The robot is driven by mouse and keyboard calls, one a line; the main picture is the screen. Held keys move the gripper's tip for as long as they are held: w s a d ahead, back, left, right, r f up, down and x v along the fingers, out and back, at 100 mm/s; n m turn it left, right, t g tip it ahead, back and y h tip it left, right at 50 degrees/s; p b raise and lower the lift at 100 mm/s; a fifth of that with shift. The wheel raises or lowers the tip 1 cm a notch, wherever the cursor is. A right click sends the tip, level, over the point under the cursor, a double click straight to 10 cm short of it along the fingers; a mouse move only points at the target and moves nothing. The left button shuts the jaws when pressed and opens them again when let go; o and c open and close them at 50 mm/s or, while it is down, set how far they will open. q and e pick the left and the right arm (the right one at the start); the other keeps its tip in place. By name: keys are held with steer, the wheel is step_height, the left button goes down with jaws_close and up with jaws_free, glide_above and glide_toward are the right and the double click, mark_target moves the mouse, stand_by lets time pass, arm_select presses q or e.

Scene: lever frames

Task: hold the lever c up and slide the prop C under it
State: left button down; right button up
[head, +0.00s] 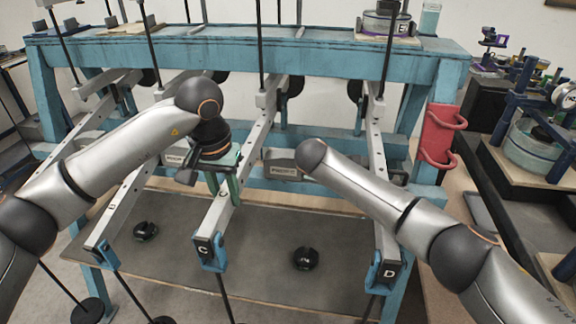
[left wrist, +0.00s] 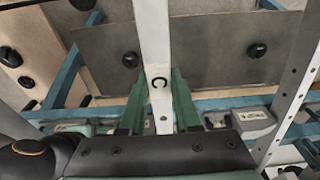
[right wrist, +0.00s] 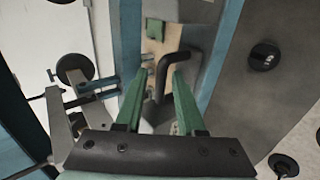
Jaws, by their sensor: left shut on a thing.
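Lever c (head: 222,215) is a grey bar, with a C on its blue-clad near end. The head view hides this gripper.
Lever D (head: 376,150) stands to the right, another lever (head: 120,205) to the left. The blue frame (head: 300,45) surrounds them. A grey board (head: 270,280) with black knobs lies below. A red bracket (head: 440,135) hangs on the right post.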

arm_select(q)
steer(key=shift+r, duration=1.3)
arm_select(e)
steer(key=shift+d+f, duration=0.25)
steer(key=shift+d, duration=0.15)
arm_select(q)
steer(key=shift+r+g, duration=0.3)
steer(key=shift+g, duration=0.1)
steer(key=shift+s, duration=0.1)
arm_select(e)
steer(key=shift+f, duration=0.1)
arm_select(q)
steer(key=shift+f, duration=0.15)
arm_select(e)
steer(key=shift+w+a, duration=0.1)
steer(key=shift+a, duration=0.1)
jaws_close()
